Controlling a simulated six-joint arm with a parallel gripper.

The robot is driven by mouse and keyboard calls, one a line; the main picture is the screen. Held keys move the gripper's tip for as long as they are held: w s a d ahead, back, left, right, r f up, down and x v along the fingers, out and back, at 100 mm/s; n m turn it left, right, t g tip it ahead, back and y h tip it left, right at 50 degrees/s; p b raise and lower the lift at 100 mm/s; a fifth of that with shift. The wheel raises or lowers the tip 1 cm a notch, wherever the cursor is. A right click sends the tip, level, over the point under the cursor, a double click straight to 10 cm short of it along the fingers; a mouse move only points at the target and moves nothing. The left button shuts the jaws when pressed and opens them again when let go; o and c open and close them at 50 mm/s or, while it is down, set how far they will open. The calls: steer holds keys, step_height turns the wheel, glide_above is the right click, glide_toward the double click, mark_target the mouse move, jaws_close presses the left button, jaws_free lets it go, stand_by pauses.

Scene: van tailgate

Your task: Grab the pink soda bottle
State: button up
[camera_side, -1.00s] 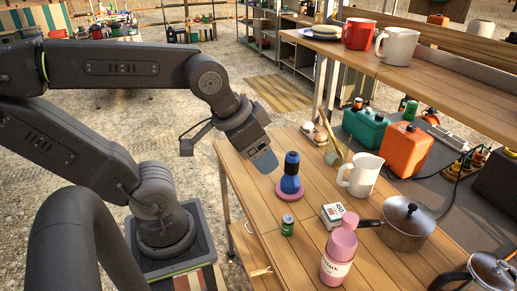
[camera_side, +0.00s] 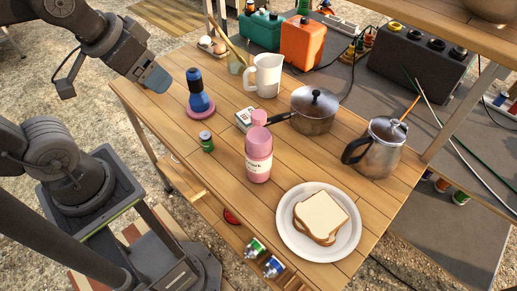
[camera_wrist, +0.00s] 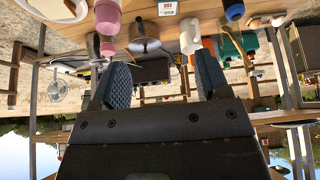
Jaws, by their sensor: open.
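The pink soda bottle (camera_side: 258,160) stands upright on the wooden table, left of the plate. It also shows upside down at the upper left of the wrist view (camera_wrist: 107,17), out beyond my fingers. My gripper (camera_side: 154,77) hangs over the table's left edge, left of a blue bottle (camera_side: 197,85) and well apart from the pink bottle. In the wrist view my gripper (camera_wrist: 163,82) has its two fingers spread wide with nothing between them.
A small green can (camera_side: 207,142), a white box (camera_side: 246,119), a white mug (camera_side: 267,75), a pot (camera_side: 312,112), a metal coffee pot (camera_side: 374,148) and a plate (camera_side: 290,234) with a sandwich surround the pink bottle.

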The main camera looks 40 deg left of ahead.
steer(key=shift+c, duration=0.6)
steer(key=r+m+g, duration=0.2)
steer(key=m+g, duration=0.4)
steer(key=m, duration=2)
glide_above(259, 114)
steer(key=f, duration=0.7)
steer(key=shift+s+f, duration=0.25)
steer(key=shift+f, duration=0.15)
steer(key=shift+w+f, duration=0.2)
steer(key=shift+f, duration=2.55)
